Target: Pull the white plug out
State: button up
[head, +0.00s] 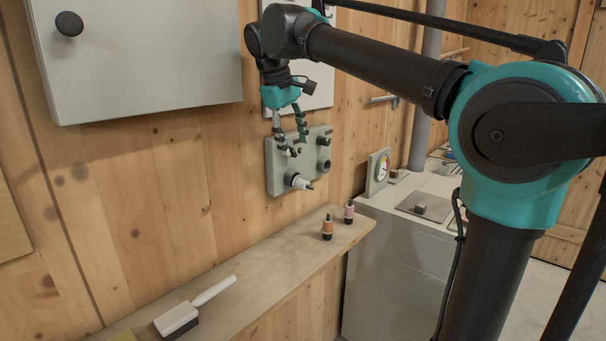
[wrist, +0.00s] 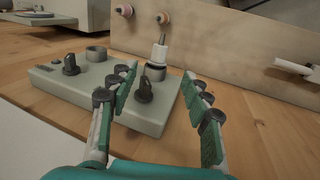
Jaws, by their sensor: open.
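The white plug (head: 299,182) is seated in a socket at the lower part of the grey-green wall panel (head: 279,181) and sticks out from it. In the wrist view the plug (wrist: 159,53) has a white body and a thin grey tip, and stands in a dark ring on the panel (wrist: 152,124). My gripper (head: 292,146) is open and empty in front of the panel, above the plug. In the wrist view my gripper (wrist: 160,74) has its fingers spread on either side of the plug's line, with the plug beyond the fingertips. I see no contact.
A black knob (wrist: 144,90) on the panel shows between my fingers. Another knob (wrist: 71,66) and an empty socket (wrist: 96,53) are nearby. A grey cabinet (head: 140,60) hangs upper left.

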aim_at(304, 181)
jog(key=x, duration=1.3)
jog(key=shift+a, duration=0.1)
grip_shut()
